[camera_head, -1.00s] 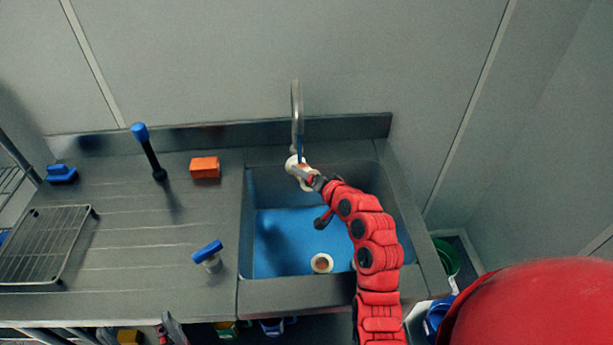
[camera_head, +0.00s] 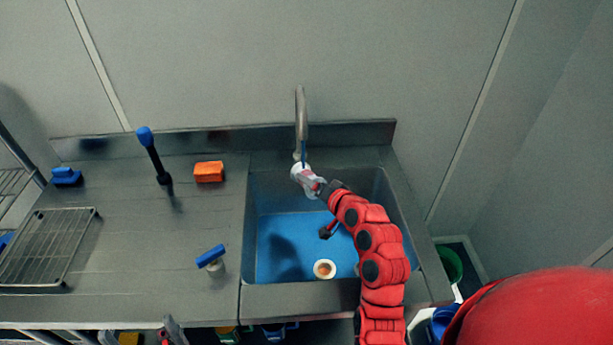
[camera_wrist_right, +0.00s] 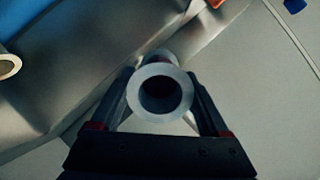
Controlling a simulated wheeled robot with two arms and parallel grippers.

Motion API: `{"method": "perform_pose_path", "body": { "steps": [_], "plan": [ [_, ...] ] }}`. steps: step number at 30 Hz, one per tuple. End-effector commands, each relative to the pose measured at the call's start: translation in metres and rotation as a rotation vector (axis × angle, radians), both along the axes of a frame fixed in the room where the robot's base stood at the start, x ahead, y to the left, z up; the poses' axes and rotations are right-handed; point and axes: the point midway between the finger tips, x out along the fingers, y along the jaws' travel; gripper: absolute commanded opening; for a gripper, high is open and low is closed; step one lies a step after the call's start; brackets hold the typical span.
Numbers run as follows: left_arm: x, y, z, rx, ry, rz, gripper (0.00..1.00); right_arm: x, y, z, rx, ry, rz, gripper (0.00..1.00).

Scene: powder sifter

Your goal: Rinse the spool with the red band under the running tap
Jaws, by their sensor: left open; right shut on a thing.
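My right arm reaches over the sink (camera_head: 247,240). Its gripper (camera_head: 313,182) is shut on a white spool (camera_head: 299,172), right below the tap (camera_head: 301,110). A thin blue stream falls from the spout onto or just beside the spool. In the right wrist view the held spool (camera_wrist_right: 137,92) is seen end-on, a pale ring with a dark hole between both fingers. I cannot make out a red band on it clearly. My left gripper (camera_head: 172,329) is open and empty at the bottom edge, in front of the counter.
A pale ring-shaped piece (camera_head: 324,269) lies on the blue sink floor; another is mostly hidden behind my right arm. On the counter are an orange block (camera_head: 209,171), a blue-topped black post (camera_head: 152,150), a blue-handled item (camera_head: 210,256), a blue brush (camera_head: 66,177) and a wire rack (camera_head: 45,250).

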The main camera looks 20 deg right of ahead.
Motion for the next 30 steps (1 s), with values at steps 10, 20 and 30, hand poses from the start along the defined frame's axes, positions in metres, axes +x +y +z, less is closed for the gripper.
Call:
{"method": "perform_pose_path", "body": {
  "steps": [10,20,30],
  "plan": [
    [0.000,0.000,0.017,0.000,0.000,0.000,1.00,-0.024,0.017,0.015,0.001,0.000,0.001,0.09],
    [0.000,0.000,0.028,0.000,0.000,0.000,1.00,-0.044,0.032,0.025,0.002,0.001,0.002,0.09],
    [0.000,0.000,0.028,0.000,0.000,0.000,1.00,-0.046,0.032,0.024,0.001,0.001,0.000,0.09]
  ]
}}
